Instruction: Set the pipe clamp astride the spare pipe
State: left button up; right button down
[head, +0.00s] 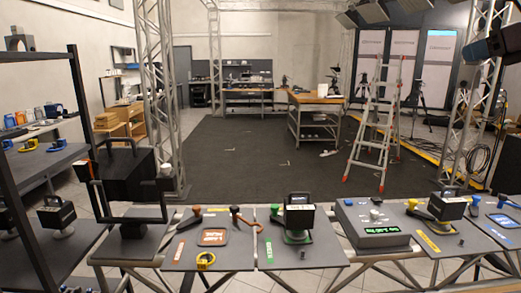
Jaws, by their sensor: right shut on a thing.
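A small yellow ring-shaped piece (205,260), which may be the pipe clamp, lies near the front of a dark board left of the middle. I cannot tell which thing is the spare pipe. Grey truss tubes (385,272) run beneath the boards at the front. I cannot clearly make out my right gripper or what is between its fingers among the dark things in view. My left gripper does not show.
A black yoked fixture (130,178) stands at the left. Black box-shaped units stand on the boards at the middle (298,217) and right (448,204). A grey console (372,228) lies between them. A stepladder (377,125) stands behind on open dark floor.

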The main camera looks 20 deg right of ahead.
notch_tip(320, 180, down, 32)
jog(key=a+n+g+y+b, duration=0.1)
jog(key=a+n+y+b, duration=0.1)
jog(key=a+n+y, duration=0.1)
jog(key=w+a+f+n+g+y, duration=0.1)
jog(key=a+f+n+g+y, duration=0.15)
jog(key=a+f, duration=1.15)
jog(key=s+a+f+n+g+y+b, duration=0.1)
jog(key=a+f+n+g+y, duration=0.2)
jog(key=a, duration=1.4)
jog(key=s+a+f+n+g+y+b, duration=0.1)
jog(key=a+f+n+g, duration=0.25)
jog(key=a, duration=1.35)
jog(key=shift+t, duration=0.4)
jog(key=shift+w+a+f+b, duration=0.1)
jog(key=shift+f+b, duration=0.9)
jog(key=shift+f, duration=0.9)
jog(key=shift+a+f+b, duration=0.1)
jog(key=shift+f+b, duration=0.85)
jog(key=shift+f, duration=0.9)
jog(key=shift+f+b, duration=0.45)
jog(key=shift+f, duration=0.25)
jog(key=shift+f+b, duration=0.35)
jog(key=shift+f, duration=0.35)
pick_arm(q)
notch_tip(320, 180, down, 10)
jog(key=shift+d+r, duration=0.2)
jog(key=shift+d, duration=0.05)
